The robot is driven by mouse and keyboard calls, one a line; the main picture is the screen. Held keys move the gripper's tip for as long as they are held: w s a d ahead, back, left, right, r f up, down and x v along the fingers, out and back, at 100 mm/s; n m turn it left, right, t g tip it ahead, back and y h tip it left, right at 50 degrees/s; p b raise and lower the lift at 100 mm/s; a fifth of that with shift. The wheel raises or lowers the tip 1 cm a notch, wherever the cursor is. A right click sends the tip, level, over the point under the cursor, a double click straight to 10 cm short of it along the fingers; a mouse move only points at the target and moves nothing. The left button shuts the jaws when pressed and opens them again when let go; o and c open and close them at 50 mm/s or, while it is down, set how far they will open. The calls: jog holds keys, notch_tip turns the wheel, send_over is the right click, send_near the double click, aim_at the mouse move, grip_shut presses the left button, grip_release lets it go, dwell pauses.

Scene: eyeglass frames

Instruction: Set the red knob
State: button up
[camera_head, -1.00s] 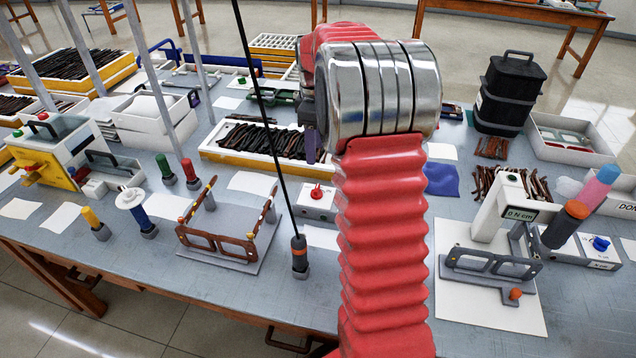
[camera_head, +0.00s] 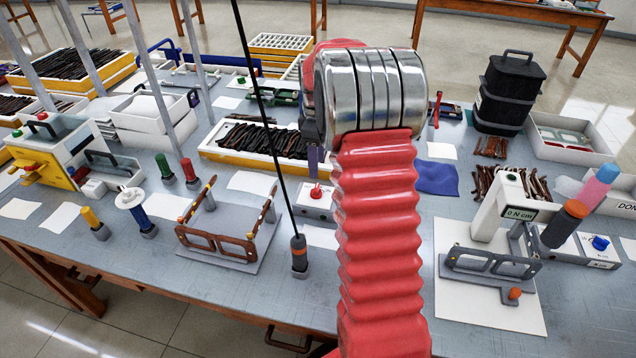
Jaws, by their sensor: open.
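The red knob (camera_head: 316,191) sits on top of a small white box (camera_head: 313,206) in the middle of the table, just left of my red arm. My gripper (camera_head: 313,158) is mostly hidden behind my arm's metal rings. One grey-purple finger shows, pointing down. In the picture it is just above the red knob and apart from it. It is open, and I see nothing held in it. The right side of the white box is partly covered by my arm.
Brown eyeglass frames (camera_head: 217,242) lie left. A white torque gauge (camera_head: 507,207) stands right. A tray of dark temples (camera_head: 204,153) lies behind. A blue cloth (camera_head: 437,178) lies right of my arm.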

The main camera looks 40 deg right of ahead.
aim_at(317, 187)
notch_tip(317, 187, down, 9)
jog(key=shift+r, duration=0.1)
dwell(0.3)
jog(key=shift+c, duration=0.4)
jog(key=c, duration=0.9)
jog(key=shift+d, duration=0.2)
jog(key=shift+c, duration=0.5)
jog(key=shift+a, duration=0.1)
